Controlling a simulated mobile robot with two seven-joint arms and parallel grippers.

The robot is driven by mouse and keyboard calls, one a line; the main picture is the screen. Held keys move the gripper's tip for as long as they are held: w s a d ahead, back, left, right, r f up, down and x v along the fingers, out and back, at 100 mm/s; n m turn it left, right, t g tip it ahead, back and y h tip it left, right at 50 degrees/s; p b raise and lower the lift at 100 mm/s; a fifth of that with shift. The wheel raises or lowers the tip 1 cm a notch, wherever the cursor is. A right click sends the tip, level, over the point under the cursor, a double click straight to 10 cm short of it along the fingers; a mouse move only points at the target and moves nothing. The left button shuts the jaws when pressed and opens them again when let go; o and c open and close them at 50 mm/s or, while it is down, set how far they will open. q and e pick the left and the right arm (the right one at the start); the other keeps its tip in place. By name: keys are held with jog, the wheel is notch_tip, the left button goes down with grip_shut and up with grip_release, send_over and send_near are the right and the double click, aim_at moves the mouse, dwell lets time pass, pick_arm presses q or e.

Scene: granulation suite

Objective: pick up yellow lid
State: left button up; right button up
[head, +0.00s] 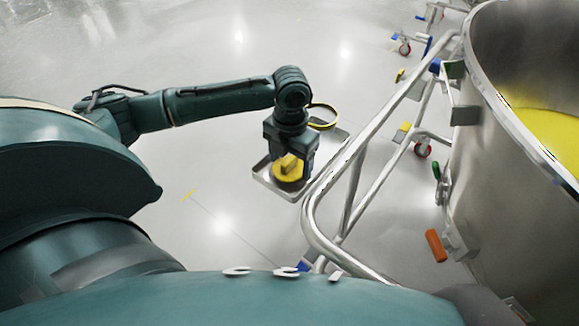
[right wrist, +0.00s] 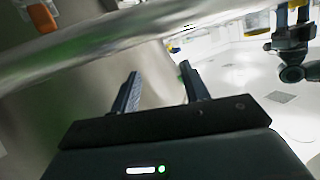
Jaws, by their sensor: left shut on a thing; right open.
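The yellow lid (head: 287,180) is round with a raised grip on top. In the head view it is over a shallow metal tray (head: 263,184); I cannot tell whether it touches the tray. My left gripper (head: 291,160) points down and is shut on the lid's raised grip, partly hiding it. My right gripper (right wrist: 161,85) shows only in the right wrist view, open and with nothing between its fingers.
A yellow-rimmed ring (head: 323,116) is just behind my left gripper. A metal tube rail (head: 352,150) runs close to the tray's right. A large steel vessel (head: 480,170) with yellow contents stands at the right. The floor (head: 220,180) to the left is clear.

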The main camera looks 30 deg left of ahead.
pick_arm(q)
jog(key=shift+c, duration=0.8)
pick_arm(e)
jog(key=shift+s+f, duration=0.1)
jog(key=shift+f, duration=0.1)
pick_arm(q)
jog(key=shift+r, duration=0.15)
